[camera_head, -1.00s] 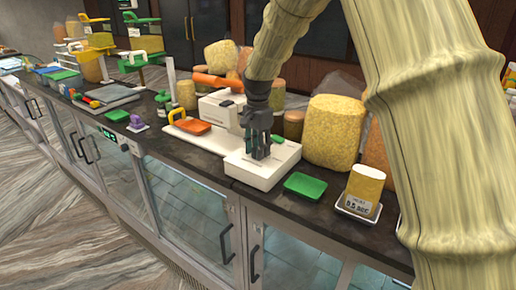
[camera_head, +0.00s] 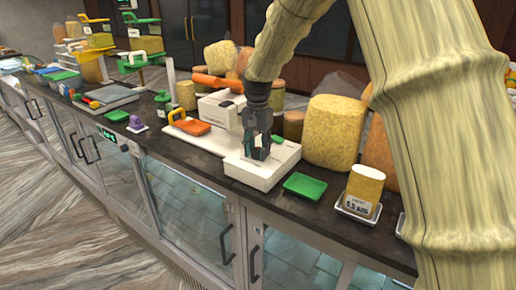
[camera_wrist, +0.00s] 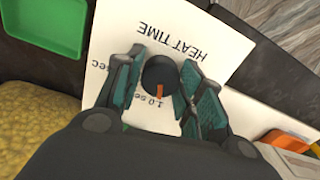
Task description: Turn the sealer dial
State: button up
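The sealer dial (camera_wrist: 160,74) is a dark round knob with an orange pointer mark, set on the sealer's white top face (camera_wrist: 230,35). "HEAT TIME" is printed on one side of it. The orange mark faces the "1.0 sec" print; another "sec" print is partly hidden by a finger. In the head view my gripper (camera_head: 258,148) points down onto the white sealer (camera_head: 255,175), and the dial is hidden there.
A green tray (camera_head: 304,186) lies right of the sealer. A yellow block with a label (camera_head: 364,187) stands farther right. A big yellow sack (camera_head: 333,131) is close behind. The counter front edge is near.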

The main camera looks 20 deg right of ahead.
aim_at(257, 149)
jog(key=o, duration=0.3)
jog(key=shift+f, duration=0.15)
jog(key=shift+w, duration=0.15)
jog(key=shift+r, duration=0.2)
notch_tip(257, 149, up, 12)
jog(key=shift+f, duration=0.1)
